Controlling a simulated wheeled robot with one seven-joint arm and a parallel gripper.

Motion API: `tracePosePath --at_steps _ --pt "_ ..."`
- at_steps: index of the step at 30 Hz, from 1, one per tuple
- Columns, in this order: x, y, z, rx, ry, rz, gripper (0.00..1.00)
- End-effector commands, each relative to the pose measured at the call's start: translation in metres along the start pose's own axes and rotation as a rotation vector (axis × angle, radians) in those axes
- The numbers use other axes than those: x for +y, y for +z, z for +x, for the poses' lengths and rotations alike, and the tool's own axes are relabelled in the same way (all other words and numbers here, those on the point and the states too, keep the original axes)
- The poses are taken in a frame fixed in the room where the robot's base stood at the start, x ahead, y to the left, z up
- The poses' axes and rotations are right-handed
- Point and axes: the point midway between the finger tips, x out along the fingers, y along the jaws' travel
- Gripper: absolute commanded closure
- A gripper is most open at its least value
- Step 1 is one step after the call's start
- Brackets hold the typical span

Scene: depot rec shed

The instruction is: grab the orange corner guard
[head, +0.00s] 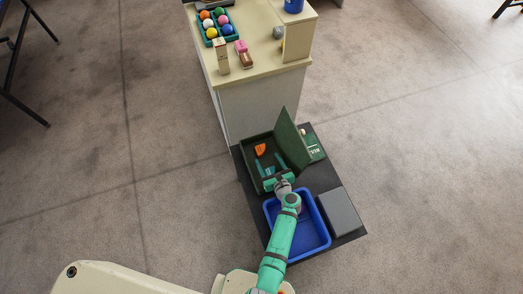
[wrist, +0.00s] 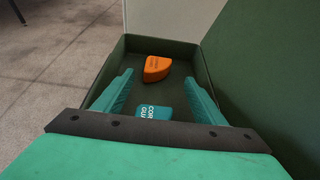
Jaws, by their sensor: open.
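The orange corner guard (wrist: 157,68) lies on the floor of an open dark green box (head: 245,170), toward its far end in the wrist view. It also shows in the head view (head: 260,149). My gripper (wrist: 158,88) is open and empty, with its two teal fingers reaching into the box, short of the orange guard. A teal corner guard with white lettering (wrist: 153,113) lies nearer, between the fingers in the wrist view; its near part is hidden by my gripper. The box's green lid (head: 289,135) stands raised on the right.
A blue tray (head: 323,238) and a grey block (head: 340,211) sit on the dark mat (head: 308,188). A green-and-white item (head: 315,147) lies behind the lid. A cream cabinet (head: 262,98) stands beyond the box, bearing colored balls in a teal rack (head: 207,39).

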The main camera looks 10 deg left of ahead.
Motion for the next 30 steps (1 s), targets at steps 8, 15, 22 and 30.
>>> tracePosePath --at_steps 8,15,22,30 --pt "0.001 0.004 0.028 -0.001 0.001 -0.001 0.36" --pt "0.004 0.009 0.060 -0.001 0.002 -0.001 0.36" --pt "0.004 0.008 0.070 0.000 0.000 -0.002 0.36" --pt "0.003 0.008 0.070 0.000 0.000 -0.003 0.59"
